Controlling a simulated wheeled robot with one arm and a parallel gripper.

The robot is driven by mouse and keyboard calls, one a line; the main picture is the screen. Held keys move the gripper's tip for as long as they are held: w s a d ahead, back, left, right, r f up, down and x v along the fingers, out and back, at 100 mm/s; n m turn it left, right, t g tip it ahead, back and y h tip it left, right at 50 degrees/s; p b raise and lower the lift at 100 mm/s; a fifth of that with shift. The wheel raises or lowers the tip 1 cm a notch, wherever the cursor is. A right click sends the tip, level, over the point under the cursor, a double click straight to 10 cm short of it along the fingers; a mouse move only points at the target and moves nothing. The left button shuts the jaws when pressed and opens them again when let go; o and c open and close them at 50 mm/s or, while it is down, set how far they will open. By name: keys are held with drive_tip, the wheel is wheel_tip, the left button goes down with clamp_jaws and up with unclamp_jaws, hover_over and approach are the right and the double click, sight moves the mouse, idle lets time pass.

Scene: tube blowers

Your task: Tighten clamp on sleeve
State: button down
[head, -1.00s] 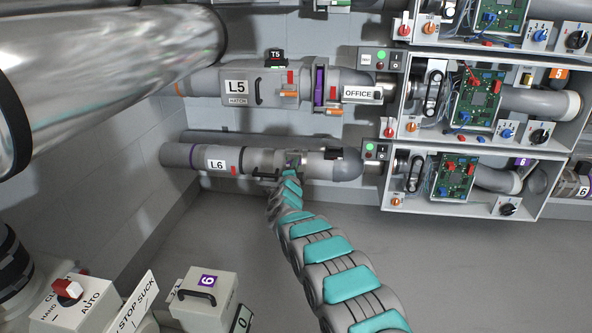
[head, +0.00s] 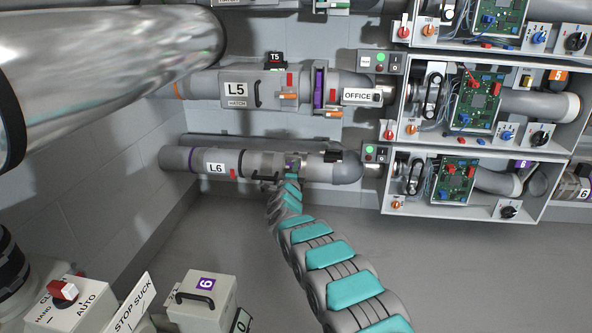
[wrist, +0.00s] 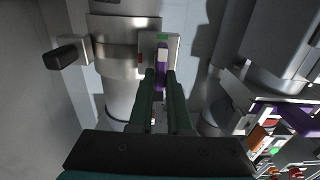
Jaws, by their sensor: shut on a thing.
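The L6 tube (head: 205,162) runs along the lower wall. A grey metal sleeve (head: 262,160) wraps it right of the L6 label, with a dark handle below. The sleeve also shows in the wrist view (wrist: 118,45), with its black handle (wrist: 66,56) at left. The clamp's narrow purple lever with a pale top (wrist: 161,62) stands at the sleeve's right side, by a small green mark. My gripper (wrist: 161,76) is shut on this lever, its two dark fingers on either side of it. In the head view my gripper (head: 291,166) is at the sleeve, small and partly hidden.
The L5 tube (head: 200,85) with its hatch runs above L6. Open white boxes with circuit boards (head: 460,182) stand at right. A big shiny pipe (head: 110,75) fills the upper left. The floor (head: 480,270) is clear at lower right.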

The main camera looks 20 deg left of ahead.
drive_tip(key=c, duration=0.9)
unclamp_jaws()
drive_tip(key=shift+o, duration=0.2)
drive_tip(key=shift+s, duration=0.1)
drive_tip(key=v, duration=0.7)
drive_tip(key=shift+s, duration=0.25)
drive_tip(key=shift+d+f, duration=0.1)
